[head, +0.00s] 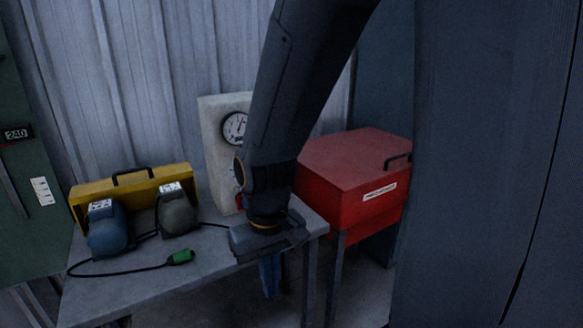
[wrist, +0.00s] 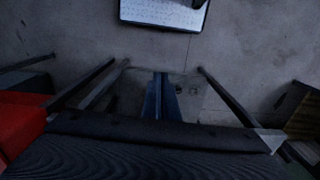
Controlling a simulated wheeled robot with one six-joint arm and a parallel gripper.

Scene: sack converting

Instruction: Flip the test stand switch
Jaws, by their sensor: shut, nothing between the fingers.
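The cream test stand (head: 211,150) stands upright at the back of the grey bench, with a white dial gauge (head: 235,127) on its face. My arm covers its right side. A second round part and a small red part (head: 239,202) show low at the arm's edge; I cannot tell whether the red part is the switch. My gripper (head: 270,288) points down in front of the bench's right end, apart from the stand. In the wrist view its blue fingers (wrist: 161,82) are together and empty above the floor. The stand is not seen in the wrist view.
A blue motor (head: 107,232), a grey-green motor (head: 177,214) and a yellow toolbox (head: 132,190) occupy the bench's left. A green connector (head: 180,257) on a black cable lies in front. A red box (head: 345,180) stands right. The wrist view shows a pale dark-edged panel (wrist: 160,13).

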